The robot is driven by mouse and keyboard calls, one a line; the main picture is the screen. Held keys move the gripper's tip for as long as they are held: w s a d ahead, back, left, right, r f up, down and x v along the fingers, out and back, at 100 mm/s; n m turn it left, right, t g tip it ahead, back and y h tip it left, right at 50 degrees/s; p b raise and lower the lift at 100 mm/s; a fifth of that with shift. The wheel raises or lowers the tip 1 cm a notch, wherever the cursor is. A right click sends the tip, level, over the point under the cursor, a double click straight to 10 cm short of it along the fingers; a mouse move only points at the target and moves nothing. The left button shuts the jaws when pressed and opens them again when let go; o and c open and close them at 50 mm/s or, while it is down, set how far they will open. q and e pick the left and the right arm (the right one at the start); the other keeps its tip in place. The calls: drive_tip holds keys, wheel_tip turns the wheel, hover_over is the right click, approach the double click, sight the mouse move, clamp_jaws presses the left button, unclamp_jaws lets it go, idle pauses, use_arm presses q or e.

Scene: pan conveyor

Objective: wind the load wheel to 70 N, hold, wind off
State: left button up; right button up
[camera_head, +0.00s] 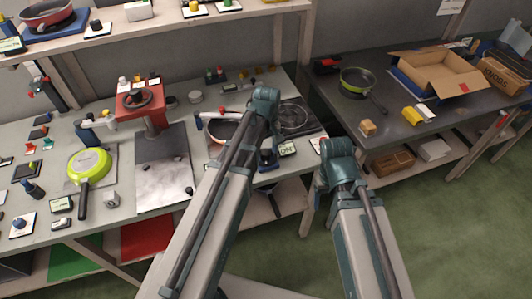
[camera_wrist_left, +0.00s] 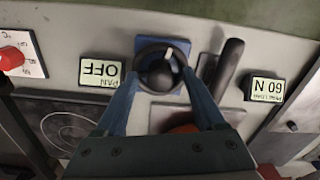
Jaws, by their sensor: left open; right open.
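The load wheel (camera_wrist_left: 158,68), a dark round handwheel on a blue base, stands near the middle of the left wrist view. My left gripper (camera_wrist_left: 168,82) points down at it with fingers apart, one on each side of the wheel; I cannot tell whether they touch it. In the head view the blue wheel base (camera_head: 267,158) shows beside my left arm. A load display (camera_wrist_left: 264,90) beside it seems to read 60 N. My right gripper (camera_head: 321,183) is empty, off the bench's right end, its fingertips poorly seen.
A display (camera_wrist_left: 100,70) reads PAN OFF, and a red knob (camera_wrist_left: 11,58) lies beyond it. A red press (camera_head: 145,105) and a green pan (camera_head: 90,163) stand on the left bench. The dark right bench (camera_head: 405,125) holds an open carton (camera_head: 435,72).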

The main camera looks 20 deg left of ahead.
sight(267, 152)
use_arm(q)
clamp_jaws()
drive_tip(key=shift+m, duration=2.5)
unclamp_jaws()
drive_tip(key=shift+r, duration=0.1)
wheel_tip(267, 152, up, 14)
drive_tip(key=p, duration=1.3)
drive_tip(key=shift+p, duration=0.4)
